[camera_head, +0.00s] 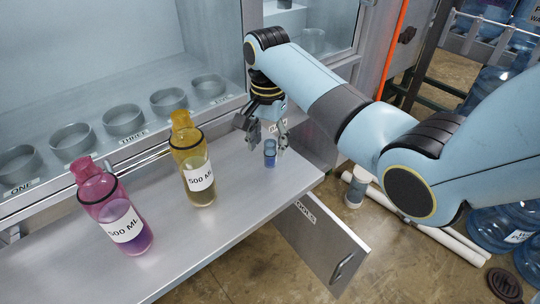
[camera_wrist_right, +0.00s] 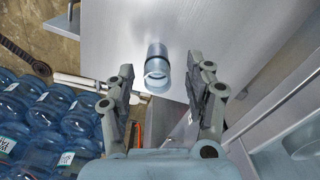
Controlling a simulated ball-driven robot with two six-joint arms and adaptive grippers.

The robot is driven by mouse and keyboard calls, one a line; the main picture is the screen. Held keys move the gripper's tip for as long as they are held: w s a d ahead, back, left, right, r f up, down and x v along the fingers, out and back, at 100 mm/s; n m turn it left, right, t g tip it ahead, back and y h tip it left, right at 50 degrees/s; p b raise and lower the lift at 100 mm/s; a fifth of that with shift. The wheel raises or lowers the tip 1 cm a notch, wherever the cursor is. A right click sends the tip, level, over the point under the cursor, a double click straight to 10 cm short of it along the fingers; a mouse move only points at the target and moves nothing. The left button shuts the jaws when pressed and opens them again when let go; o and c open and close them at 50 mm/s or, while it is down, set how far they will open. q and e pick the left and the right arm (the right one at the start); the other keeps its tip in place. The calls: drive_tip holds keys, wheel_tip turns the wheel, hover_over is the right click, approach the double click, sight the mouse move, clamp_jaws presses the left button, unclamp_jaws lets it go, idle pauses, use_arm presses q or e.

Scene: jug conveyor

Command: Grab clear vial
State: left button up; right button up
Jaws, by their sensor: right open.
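The clear vial (camera_head: 270,153) stands upright near the right end of the metal shelf and looks bluish, with a dark ring near its top. In the right wrist view the vial (camera_wrist_right: 157,68) is seen from above, ahead of the fingers and roughly between them. My right gripper (camera_head: 263,135) is open and empty, just above and behind the vial, with its fingers on either side. In the right wrist view the two fingers (camera_wrist_right: 161,82) are spread wide apart. My left gripper is in neither view.
A yellow 500 ML jug (camera_head: 195,165) and a pink 500 ML jug (camera_head: 115,215) stand left of the vial on the shelf (camera_head: 225,215). Several round holders (camera_head: 124,120) line the recess behind. A cabinet door (camera_head: 320,245) hangs open below. Blue water bottles (camera_wrist_right: 45,110) sit on the floor.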

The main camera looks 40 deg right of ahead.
sight(270, 155)
drive_tip(key=f, duration=0.4)
drive_tip(key=shift+d+f, duration=0.25)
drive_tip(key=shift+f, duration=0.05)
drive_tip(key=shift+c, duration=0.4)
clamp_jaws()
drive_tip(key=shift+r, duration=0.1)
